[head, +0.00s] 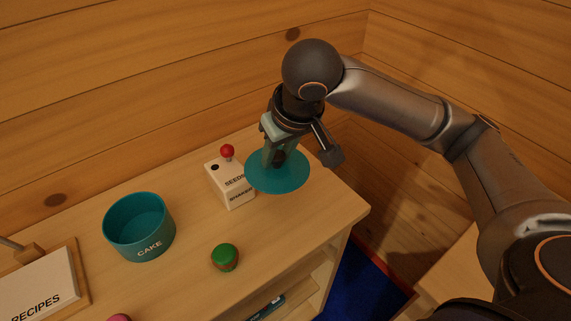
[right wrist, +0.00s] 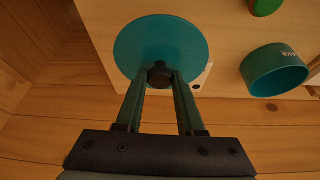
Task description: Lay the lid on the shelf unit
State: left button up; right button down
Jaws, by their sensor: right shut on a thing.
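The lid is a flat teal disc (head: 296,182) with a dark knob, over the back right part of the shelf unit's wooden top (head: 290,228). My right gripper (head: 279,157) points down and is shut on the lid's knob; the right wrist view shows the knob between its fingertips (right wrist: 160,76). The lid looks about level and close to the top; I cannot tell whether it touches. It also shows in the right wrist view (right wrist: 160,42). My left gripper is not in view.
A white box (head: 236,192) with a red ball stands just left of the lid, partly covered by it. An open teal cake tin (head: 139,239), a green and red item (head: 225,257) and a recipes box (head: 40,288) stand further left. The top's front right is clear.

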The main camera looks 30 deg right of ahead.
jog(key=w+d+f, duration=0.1)
jog(key=w+f, duration=0.1)
jog(key=w+d+f, duration=0.2)
jog(key=w+d+f+b, duration=0.1)
jog(key=w+f, duration=0.1)
jog(key=f, duration=0.1)
jog(key=shift+w+d, duration=0.3)
jog(key=shift+w, duration=0.05)
notch_tip(320, 180, down, 3)
jog(key=shift+w+d+f, duration=0.15)
jog(key=shift+f, duration=0.1)
jog(key=shift+f, duration=0.15)
jog(key=c, duration=0.5)
grip_release()
